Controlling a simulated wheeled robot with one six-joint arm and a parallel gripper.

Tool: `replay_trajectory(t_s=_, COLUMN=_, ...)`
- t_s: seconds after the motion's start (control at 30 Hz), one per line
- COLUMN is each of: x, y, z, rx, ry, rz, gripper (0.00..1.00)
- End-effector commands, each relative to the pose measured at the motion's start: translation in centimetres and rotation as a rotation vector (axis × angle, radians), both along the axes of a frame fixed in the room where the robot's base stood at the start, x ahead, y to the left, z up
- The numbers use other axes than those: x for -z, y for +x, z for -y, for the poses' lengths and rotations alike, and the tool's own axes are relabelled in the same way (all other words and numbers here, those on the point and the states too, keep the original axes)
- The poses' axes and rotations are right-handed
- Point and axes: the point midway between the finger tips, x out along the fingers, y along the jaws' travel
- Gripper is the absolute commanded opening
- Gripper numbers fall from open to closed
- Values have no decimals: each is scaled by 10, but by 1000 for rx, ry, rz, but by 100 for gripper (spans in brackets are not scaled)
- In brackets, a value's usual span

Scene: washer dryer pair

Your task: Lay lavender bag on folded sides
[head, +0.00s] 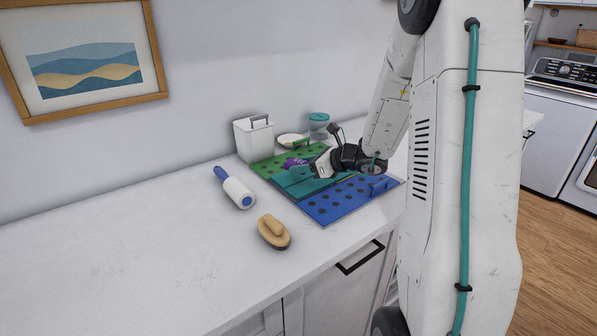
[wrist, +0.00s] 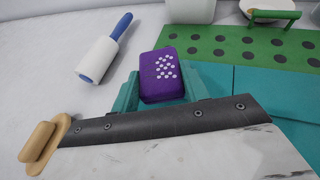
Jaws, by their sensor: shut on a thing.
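The purple lavender bag (head: 292,162) with white dots is held at my gripper (head: 302,169); in the wrist view the bag (wrist: 161,76) sits between the teal fingers (wrist: 163,88). My gripper is shut on it. Below lies a flat board with a green side panel (head: 262,167), a teal middle (head: 295,186) and a blue side panel (head: 333,203), both sides dotted with dark holes. The bag is over the green and teal part at the left in the head view; whether it touches the board is unclear. My gripper hides part of the middle.
A lint roller (head: 236,190) and a wooden brush (head: 273,231) lie on the white counter left of the board. A white bin (head: 254,138), a pale dish (head: 292,140) and a teal-lidded jar (head: 319,124) stand behind. The counter's front left is clear.

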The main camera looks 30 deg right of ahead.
Motion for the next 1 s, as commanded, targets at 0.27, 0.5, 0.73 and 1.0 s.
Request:
replay_trajectory(t_s=0.27, x=28, y=0, z=3, rx=5, ry=3, rz=-4, gripper=23)
replay_trajectory(t_s=0.5, x=35, y=0, z=4, rx=5, ry=0, rz=0, gripper=23)
replay_trajectory(t_s=0.73, x=40, y=0, z=4, rx=5, ry=0, rz=0, gripper=23)
replay_trajectory(t_s=1.0, x=39, y=0, z=4, rx=5, ry=-1, rz=0, gripper=66)
